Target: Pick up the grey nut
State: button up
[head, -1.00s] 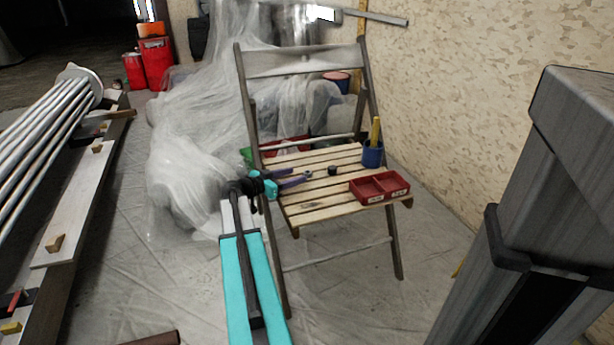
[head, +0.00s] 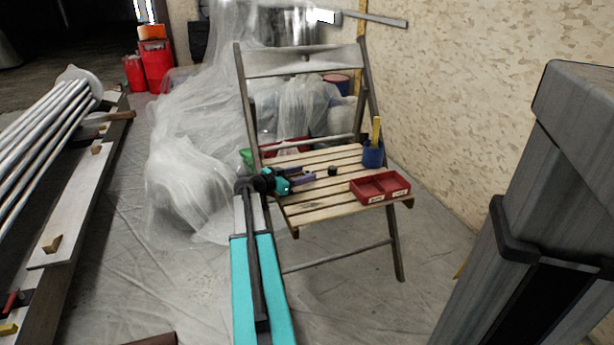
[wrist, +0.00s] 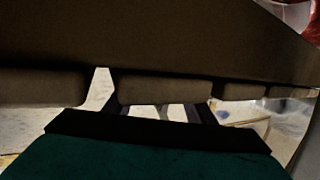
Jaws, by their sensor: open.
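My gripper (head: 307,177) is open, with its purple fingers over the left part of the slatted seat of the wooden chair (head: 322,212). I cannot make out the grey nut clearly now; the fingers may hide it. A small dark round piece (head: 332,171) sits on the seat, to the right of the fingertips and apart from them. In the wrist view, the dark brown chair seat edge (wrist: 150,45) fills the upper part, and my dark green gripper body is below. No nut shows there.
A red two-compartment tray (head: 380,188) stands at the seat's right front. A blue cup (head: 373,155) with a yellow stick stands behind it. The chair's backrest (head: 303,62) rises at the back. Plastic sheeting (head: 190,160) lies left of the chair.

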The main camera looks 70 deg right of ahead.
jog(key=shift+c, duration=0.4)
jog(key=c, duration=1.1)
jog(key=shift+r, duration=0.1)
jog(key=shift+r+p, duration=0.8)
jog(key=shift+r, duration=0.75)
jog(key=shift+s+a+r, duration=0.1)
jog(key=shift+a+r, duration=0.1)
jog(key=shift+a, duration=0.05)
jog(key=s+a+p, duration=0.1)
jog(key=s+a, duration=0.1)
jog(key=a, duration=0.2)
jog(key=s+a+r+p, duration=0.1)
jog(key=s+a, duration=0.1)
jog(key=a, duration=0.3)
jog(key=s+a, duration=0.2)
jog(key=a, duration=0.3)
jog(key=shift+s+r+p, duration=0.15)
jog(key=shift+s+p, duration=0.15)
jog(key=shift+p, duration=0.1)
